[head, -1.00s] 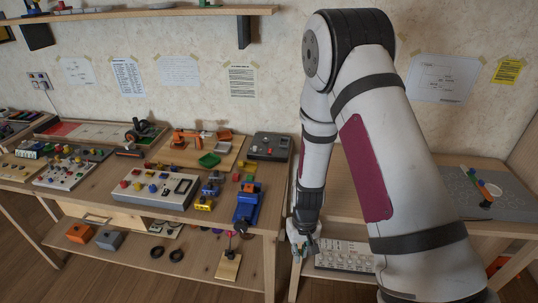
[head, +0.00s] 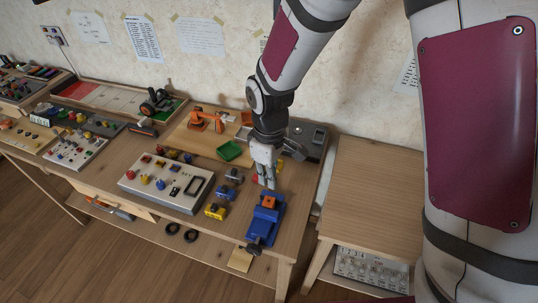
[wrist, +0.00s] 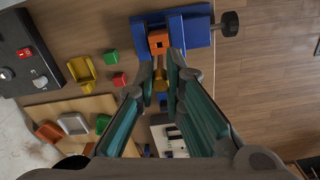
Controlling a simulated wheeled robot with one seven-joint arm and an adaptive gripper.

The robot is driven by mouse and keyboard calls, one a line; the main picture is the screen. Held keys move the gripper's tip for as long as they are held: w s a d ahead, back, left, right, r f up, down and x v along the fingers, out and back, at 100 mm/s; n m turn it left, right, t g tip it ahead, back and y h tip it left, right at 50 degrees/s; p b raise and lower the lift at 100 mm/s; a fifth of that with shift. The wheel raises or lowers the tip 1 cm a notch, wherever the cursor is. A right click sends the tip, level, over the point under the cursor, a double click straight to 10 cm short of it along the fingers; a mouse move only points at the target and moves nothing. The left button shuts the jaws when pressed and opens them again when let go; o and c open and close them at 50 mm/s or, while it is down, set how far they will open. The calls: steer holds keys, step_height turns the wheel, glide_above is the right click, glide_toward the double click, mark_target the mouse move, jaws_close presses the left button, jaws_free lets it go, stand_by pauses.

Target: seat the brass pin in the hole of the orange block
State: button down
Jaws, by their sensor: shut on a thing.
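The orange block (head: 269,202) is held in a blue vise (head: 264,226) near the front right of the workbench. In the wrist view the orange block (wrist: 158,40) sits between the blue jaws, with a small dark hole in its face. My gripper (head: 268,184) is just behind the vise, close to it. In the wrist view my gripper (wrist: 160,76) is shut on the brass pin (wrist: 160,82), which points toward the block. The pin appears apart from the hole, but its tip is hard to make out. The pin is too small to see in the head view.
Small yellow, green and red parts (wrist: 119,79) lie left of the gripper in the wrist view. A grey control panel (head: 166,184), a green tray (head: 230,151) and a dark box (head: 309,139) stand nearby. A bare wooden table (head: 365,205) is to the right.

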mark_target(269, 189)
steer(key=shift+w+a, duration=0.1)
steer(key=shift+w, duration=0.05)
steer(key=shift+w+f+b, duration=0.1)
steer(key=shift+f+b, duration=0.45)
steer(key=shift+f, duration=0.2)
steer(key=shift+f+b, duration=1)
steer(key=shift+f, duration=0.95)
steer(key=shift+f+b, duration=0.55)
steer(key=shift+f, duration=0.85)
stand_by(1.2)
steer(key=c, duration=1.6)
jaws_free()
steer(key=shift+o, duration=0.6)
steer(key=shift+o, duration=1.4)
